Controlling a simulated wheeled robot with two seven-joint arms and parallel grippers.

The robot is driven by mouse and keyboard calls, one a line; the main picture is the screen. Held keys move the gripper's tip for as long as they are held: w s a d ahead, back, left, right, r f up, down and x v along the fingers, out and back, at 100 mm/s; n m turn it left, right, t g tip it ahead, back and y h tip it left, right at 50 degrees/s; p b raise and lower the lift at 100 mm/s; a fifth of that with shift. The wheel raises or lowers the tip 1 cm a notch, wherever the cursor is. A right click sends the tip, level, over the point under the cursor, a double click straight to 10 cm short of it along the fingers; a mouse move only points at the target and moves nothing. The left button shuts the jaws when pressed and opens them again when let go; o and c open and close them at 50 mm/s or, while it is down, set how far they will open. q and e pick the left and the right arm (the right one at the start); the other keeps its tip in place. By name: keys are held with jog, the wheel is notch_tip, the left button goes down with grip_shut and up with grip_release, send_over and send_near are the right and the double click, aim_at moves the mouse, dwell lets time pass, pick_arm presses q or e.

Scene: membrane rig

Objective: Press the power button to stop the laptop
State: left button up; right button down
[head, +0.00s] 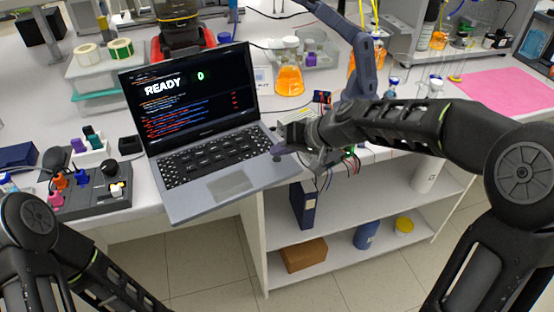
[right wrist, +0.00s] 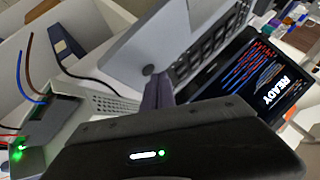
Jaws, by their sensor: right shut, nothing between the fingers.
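The open grey laptop (head: 190,95) stands at the table's front edge. Its dark screen shows "READY", a green "0" and lines of coloured text. Its keyboard deck (head: 232,183) faces me. My right gripper (head: 278,151) is shut and empty at the right edge of the deck. In the right wrist view its fingertips (right wrist: 160,82) reach the laptop's edge by the keys; I cannot tell whether they touch it. A small dark round spot (right wrist: 148,70) shows beside the fingertips; I cannot tell whether it is the power button. My left arm is low at the left, its gripper out of view.
A device with wires and a green light (right wrist: 18,150) sits close beside my right gripper. A tray with small coloured parts (head: 92,195) lies left of the laptop. An orange flask (head: 289,80) stands behind it. Open shelves (head: 330,262) are below the table's front edge.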

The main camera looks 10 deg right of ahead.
aim_at(280, 160)
jog(key=shift+f+b, duration=0.35)
jog(key=shift+b, duration=0.2)
dwell(0.7)
jog(key=shift+r+p, duration=0.6)
jog(key=shift+r, duration=0.25)
jog(key=shift+r, duration=0.1)
notch_tip(280, 160, up, 6)
jog(key=p, duration=0.4)
dwell(1.3)
